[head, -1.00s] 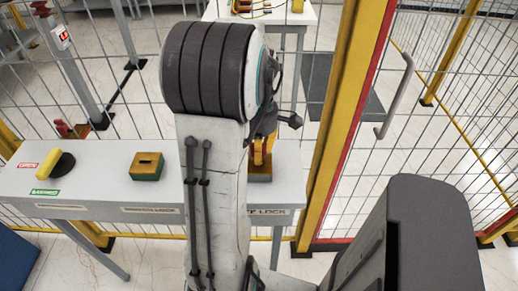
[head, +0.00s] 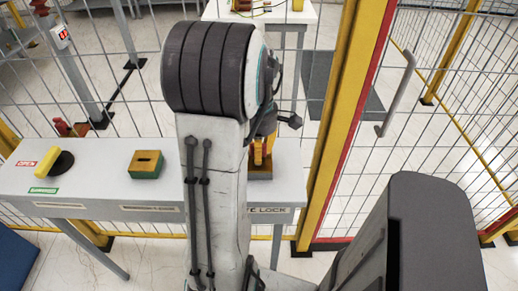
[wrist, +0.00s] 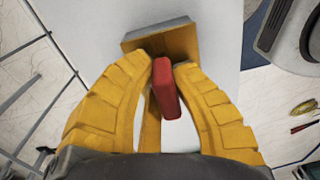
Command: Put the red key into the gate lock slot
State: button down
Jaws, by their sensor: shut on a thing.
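The red key (wrist: 166,88) is held between the yellow fingertips of my gripper (wrist: 168,80); my gripper is shut on it. The gate lock block (wrist: 160,40), yellow with a grey side, lies just beyond the key in the wrist view. The key's far end is close to the block or overlaps it; I cannot tell whether they touch. The slot is not visible. In the head view, my gripper (head: 262,148) is above the lock block (head: 261,175) at the table's right end, partly hidden behind my arm. The key cannot be made out there.
The grey table (head: 105,190) also bears a yellow and green slotted block (head: 146,164) and a yellow-handled rotary switch (head: 52,163) at left. A wire mesh fence runs behind it. A yellow post (head: 340,130) and a gate handle (head: 395,95) stand at right.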

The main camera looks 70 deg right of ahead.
jog(key=shift+f, duration=0.2)
jog(key=c, duration=1.1)
grip_release()
jog(key=r, duration=1.2)
jog(key=shift+d, duration=0.25)
